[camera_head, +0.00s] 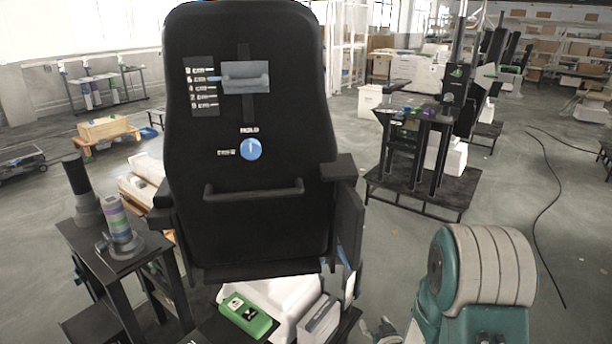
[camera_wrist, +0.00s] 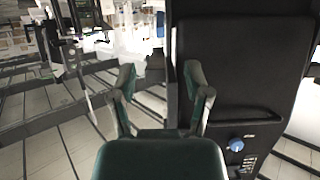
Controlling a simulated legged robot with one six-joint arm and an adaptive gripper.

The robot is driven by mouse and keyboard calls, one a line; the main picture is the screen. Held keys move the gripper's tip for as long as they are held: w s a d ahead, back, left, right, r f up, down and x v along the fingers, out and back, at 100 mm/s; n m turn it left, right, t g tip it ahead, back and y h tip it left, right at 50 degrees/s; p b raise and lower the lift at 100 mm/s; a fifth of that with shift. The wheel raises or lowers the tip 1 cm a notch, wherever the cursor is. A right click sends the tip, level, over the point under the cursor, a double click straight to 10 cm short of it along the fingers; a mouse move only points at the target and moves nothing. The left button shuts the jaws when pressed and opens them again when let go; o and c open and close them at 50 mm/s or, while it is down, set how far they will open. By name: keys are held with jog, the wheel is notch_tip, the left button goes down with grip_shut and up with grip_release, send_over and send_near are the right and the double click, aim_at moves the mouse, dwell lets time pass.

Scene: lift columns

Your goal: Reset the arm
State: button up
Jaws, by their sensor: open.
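My gripper (camera_wrist: 160,78) is open and empty in the wrist view, its two green-grey fingers spread apart. A tall black panel (camera_head: 290,130) fills the middle of the head view. It has a grey slider block (camera_head: 245,77) beside a printed scale, a blue knob (camera_head: 251,149) and a black bar handle (camera_head: 254,192). In the wrist view the panel (camera_wrist: 245,60) is on the right, with the blue knob (camera_wrist: 236,145) low down. The fingers appear apart from it. My green and grey arm shows at lower right in the head view.
A green box with buttons (camera_head: 248,315) sits below the panel. A black side table (camera_head: 85,240) with a striped cylinder (camera_head: 122,228) stands at left. Another column station (camera_head: 425,150) stands behind right. A black cable (camera_head: 545,215) lies on otherwise open floor at right.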

jog(key=s+d+r+m+g+h, duration=0.15)
jog(key=s+r, duration=0.25)
jog(key=r, duration=0.5)
jog(key=s+a+r+n+g+h, duration=0.1)
jog(key=s+r+g, duration=0.2)
jog(key=r, duration=0.5)
jog(key=s+a+r+g, duration=0.1)
jog(key=s+r, duration=0.3)
jog(key=s, duration=0.5)
jog(key=s+a+r+m+g, duration=0.1)
jog(key=s+r, duration=0.3)
jog(key=s, duration=0.5)
jog(key=shift+s+g, duration=0.4)
jog(key=shift+g, duration=0.35)
